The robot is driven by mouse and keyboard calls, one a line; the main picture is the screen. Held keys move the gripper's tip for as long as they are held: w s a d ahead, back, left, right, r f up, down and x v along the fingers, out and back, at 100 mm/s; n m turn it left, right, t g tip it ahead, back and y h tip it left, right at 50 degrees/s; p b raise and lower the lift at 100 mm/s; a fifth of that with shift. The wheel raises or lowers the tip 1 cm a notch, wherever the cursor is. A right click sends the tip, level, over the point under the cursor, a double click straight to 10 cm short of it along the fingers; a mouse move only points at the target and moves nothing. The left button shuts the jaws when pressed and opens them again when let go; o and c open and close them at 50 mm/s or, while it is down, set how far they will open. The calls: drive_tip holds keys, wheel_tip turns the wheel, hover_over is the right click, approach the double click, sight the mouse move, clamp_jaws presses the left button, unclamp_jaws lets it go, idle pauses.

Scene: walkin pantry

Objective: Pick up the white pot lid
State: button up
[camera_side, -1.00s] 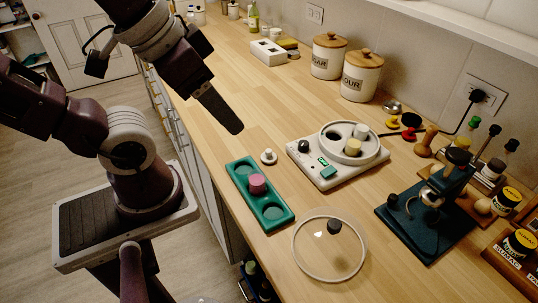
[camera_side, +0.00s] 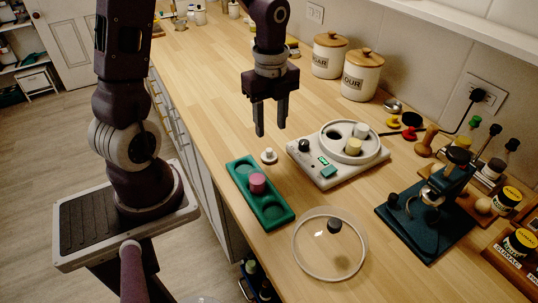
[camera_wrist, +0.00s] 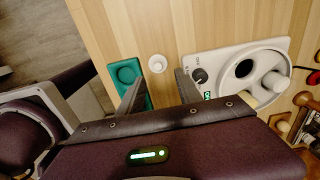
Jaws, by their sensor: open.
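The small white pot lid (camera_side: 269,156) is a round disc with a knob on top. It lies flat on the wooden counter between the green tray and the white appliance. It also shows in the wrist view (camera_wrist: 157,64), ahead of the gap between my fingers. My gripper (camera_side: 271,129) is open and empty, pointing down above the counter, with its fingertips above and apart from the lid. In the wrist view, my gripper (camera_wrist: 157,88) has one finger towards the green tray and the other towards the appliance.
The green tray (camera_side: 278,221) holds a pink pot (camera_side: 257,183). The white appliance (camera_side: 318,174) holds a white and a cream pot. A large clear lid (camera_side: 318,262) with a dark knob lies in front. A dark blue stand (camera_side: 431,240) is at right. Counter behind the lid is clear.

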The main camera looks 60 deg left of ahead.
sight(269, 149)
drive_tip(key=f, duration=0.7)
drive_tip(key=shift+s, duration=0.2)
clamp_jaws()
